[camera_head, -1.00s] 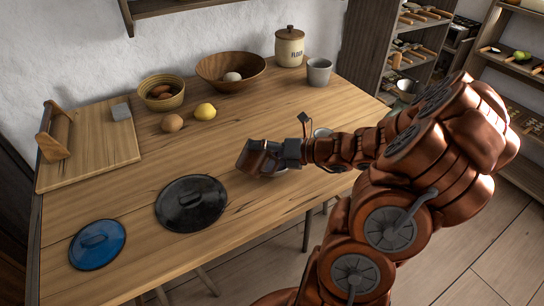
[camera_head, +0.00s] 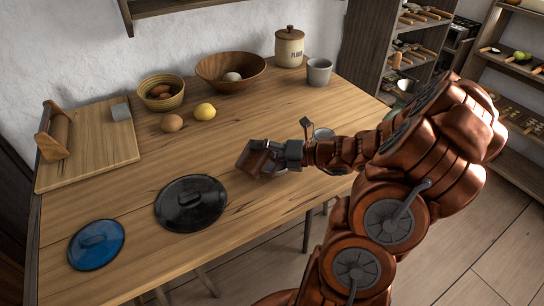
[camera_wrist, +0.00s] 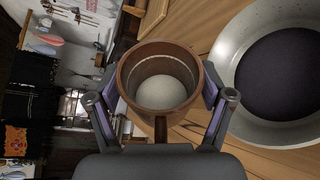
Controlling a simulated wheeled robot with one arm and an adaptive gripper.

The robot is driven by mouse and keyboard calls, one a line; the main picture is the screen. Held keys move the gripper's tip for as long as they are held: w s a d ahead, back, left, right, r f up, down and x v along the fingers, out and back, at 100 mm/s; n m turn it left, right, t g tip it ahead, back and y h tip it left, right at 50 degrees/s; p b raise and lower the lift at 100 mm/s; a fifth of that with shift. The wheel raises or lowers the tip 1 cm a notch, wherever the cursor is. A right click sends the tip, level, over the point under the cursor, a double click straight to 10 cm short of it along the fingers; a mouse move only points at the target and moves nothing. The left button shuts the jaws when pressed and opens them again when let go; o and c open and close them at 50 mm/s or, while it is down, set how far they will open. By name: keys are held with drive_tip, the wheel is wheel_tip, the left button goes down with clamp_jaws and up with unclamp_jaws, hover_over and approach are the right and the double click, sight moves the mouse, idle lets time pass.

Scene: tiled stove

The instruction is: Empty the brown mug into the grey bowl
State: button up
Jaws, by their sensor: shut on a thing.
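My gripper (camera_wrist: 160,98) is shut on the brown mug (camera_wrist: 158,118), with a finger on each side of it. The mug's mouth faces the wrist camera, and a pale round thing (camera_wrist: 162,92) sits inside. In the head view the mug (camera_head: 256,158) is above the table at the tip of my gripper (camera_head: 268,156) and looks tilted. The grey bowl (camera_wrist: 275,132) is right of the mug in the wrist view, with a speckled rim and dark inside. In the head view a grey rim (camera_head: 322,132) shows behind my wrist; most of it is hidden.
A black lid (camera_head: 190,204) and a blue lid (camera_head: 96,245) lie on the wooden table (camera_head: 150,190). An egg, a lemon, a basket, a wooden bowl (camera_head: 215,72), a flour jar and a grey cup (camera_head: 319,72) stand further back.

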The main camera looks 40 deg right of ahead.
drive_tip(key=shift+f, duration=0.1)
drive_tip(key=shift+w+d+r+m+y, duration=0.1)
drive_tip(key=shift+d+m+y, duration=0.1)
drive_tip(key=shift+m, duration=0.25)
drive_tip(key=shift+d+r+m+y, duration=0.1)
drive_tip(key=shift+m+y, duration=0.1)
drive_tip(key=shift+m, duration=0.25)
idle(0.4)
drive_tip(key=shift+w+d+r+m+t, duration=0.1)
drive_tip(key=shift+w+d+m+t, duration=0.1)
drive_tip(key=shift+d+m, duration=0.2)
drive_tip(key=shift+w+d+m+t, duration=0.1)
drive_tip(key=shift+d+m+t, duration=0.15)
drive_tip(key=shift+d, duration=0.25)
drive_tip(key=shift+r+y+p, duration=0.1)
drive_tip(key=shift+y+p, duration=0.3)
drive_tip(key=shift+p, duration=0.1)
drive_tip(key=shift+w+d+f+m+p, duration=0.15)
drive_tip(key=shift+f+m+p, duration=0.25)
drive_tip(key=shift+p, duration=0.8)
drive_tip(key=shift+d+f+m+p, duration=0.2)
drive_tip(key=shift+m+p, duration=0.25)
drive_tip(key=shift+p, duration=0.7)
drive_tip(key=shift+d+m+t+y+p, duration=0.1)
drive_tip(key=shift+m+t+y+p, duration=0.35)
drive_tip(key=shift+p, duration=1.3)
drive_tip(key=shift+d+m+p, duration=0.1)
drive_tip(key=shift+m+p, duration=0.25)
drive_tip(key=shift+p, duration=0.45)
